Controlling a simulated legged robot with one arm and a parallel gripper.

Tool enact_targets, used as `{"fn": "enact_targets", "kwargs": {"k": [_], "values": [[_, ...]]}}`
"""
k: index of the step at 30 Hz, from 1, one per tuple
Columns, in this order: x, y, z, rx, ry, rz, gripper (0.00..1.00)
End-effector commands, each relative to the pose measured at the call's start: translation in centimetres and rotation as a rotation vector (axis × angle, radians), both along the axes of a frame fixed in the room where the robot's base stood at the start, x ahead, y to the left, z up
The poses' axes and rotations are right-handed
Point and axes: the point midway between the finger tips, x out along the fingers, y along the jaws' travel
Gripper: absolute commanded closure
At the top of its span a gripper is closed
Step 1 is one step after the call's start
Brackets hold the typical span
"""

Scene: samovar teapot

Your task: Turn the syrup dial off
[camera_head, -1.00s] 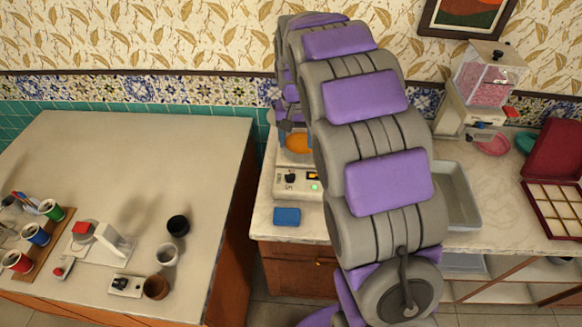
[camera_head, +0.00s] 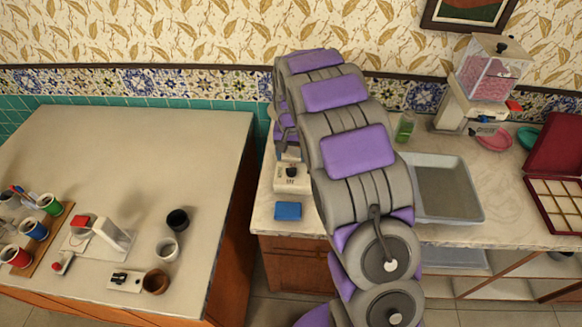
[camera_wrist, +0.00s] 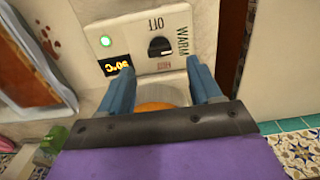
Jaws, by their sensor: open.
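The syrup warmer (camera_wrist: 182,20) is a pale box with a black dial (camera_wrist: 159,46), upside down in the wrist view. OFF, WARM and HOT are printed around the dial. A green light (camera_wrist: 106,41) is lit and an amber display (camera_wrist: 117,66) shows a temperature. My gripper (camera_wrist: 162,82) is open, with its two blue fingers apart near the panel and the dial seen between and beyond them. An orange surface (camera_wrist: 155,107) shows between the fingers. In the head view the warmer's front (camera_head: 291,180) shows left of my arm, which hides its right part. The dial's exact setting is unclear.
A blue block (camera_head: 288,211) lies in front of the warmer. A grey tray (camera_head: 475,212), a green jar (camera_head: 405,127) and a pink-filled dispenser (camera_head: 485,85) stand to the right. The left table (camera_head: 110,140) holds cups and small devices.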

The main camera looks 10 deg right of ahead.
Motion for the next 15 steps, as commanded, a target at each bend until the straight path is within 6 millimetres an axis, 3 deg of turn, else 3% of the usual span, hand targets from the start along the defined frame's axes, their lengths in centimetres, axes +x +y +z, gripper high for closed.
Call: {"fn": "enact_targets", "kwargs": {"k": [1,6,15], "values": [[-0.1,0.0,-1.3,0.000,0.004,0.000,0.36],[0.0,0.0,-4.0,0.000,0.001,0.000,0.36],[0.1,0.0,-5.8,0.000,-0.002,0.000,0.36]]}}
